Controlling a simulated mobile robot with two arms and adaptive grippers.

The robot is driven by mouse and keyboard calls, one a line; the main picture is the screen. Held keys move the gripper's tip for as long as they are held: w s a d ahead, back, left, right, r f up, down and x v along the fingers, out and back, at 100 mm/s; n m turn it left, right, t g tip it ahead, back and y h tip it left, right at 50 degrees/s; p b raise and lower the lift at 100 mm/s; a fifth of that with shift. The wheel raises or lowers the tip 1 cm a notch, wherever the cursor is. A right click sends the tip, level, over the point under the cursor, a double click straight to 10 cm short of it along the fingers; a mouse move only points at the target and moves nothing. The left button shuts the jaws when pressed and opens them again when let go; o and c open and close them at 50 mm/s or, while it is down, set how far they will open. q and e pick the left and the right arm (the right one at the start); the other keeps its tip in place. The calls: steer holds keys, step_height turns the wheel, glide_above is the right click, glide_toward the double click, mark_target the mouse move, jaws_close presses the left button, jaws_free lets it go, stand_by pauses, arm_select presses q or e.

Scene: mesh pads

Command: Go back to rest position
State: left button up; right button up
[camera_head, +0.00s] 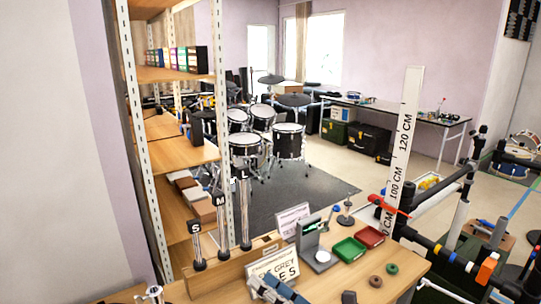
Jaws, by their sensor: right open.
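My right gripper (262,284) shows at the bottom of the head view, just right of the small dark and white item at the lower left. It is open and looks empty. It comes up from the bottom edge and covers the lower left part of a white sign (283,264) that reads "grey cubes" in part. My right arm behind it is cut off by the bottom edge. My left gripper cannot be made out in this view.
A wooden table (330,287) bears a green tray (348,249), a red tray (369,236) and small rings (376,281). A wooden shelf (181,155) stands left, jointed bars (455,262) stand right. A drum kit (262,125) stands behind on a dark rug.

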steer(key=w+d+f+m+t+h, duration=0.1)
steer(key=d+f+m+t+h, duration=0.1)
steer(key=d+m+h, duration=0.5)
steer(key=w+d+f+m+t+h, duration=0.1)
steer(key=d+f+m+t+h, duration=0.2)
steer(key=m, duration=0.8)
steer(key=s+d+f+m+g+h, duration=0.6)
steer(key=s+d+f+m, duration=0.3)
steer(key=f+m, duration=0.2)
steer(key=s+d+f+m+g, duration=0.1)
steer(key=s+f+m+g, duration=0.3)
steer(key=s, duration=0.6)
steer(key=s+d+f+m+g, duration=0.1)
steer(key=s+f+m+g, duration=0.35)
steer(key=s, duration=0.45)
step_height(320, 180, down, 27)
steer(key=s+n, duration=0.1)
steer(key=s, duration=0.2)
steer(key=s+d+f+g, duration=0.2)
steer(key=s+d+f, duration=0.1)
steer(key=s+f, duration=1.2)
steer(key=shift+s+f, duration=0.4)
steer(key=shift+s, duration=0.45)
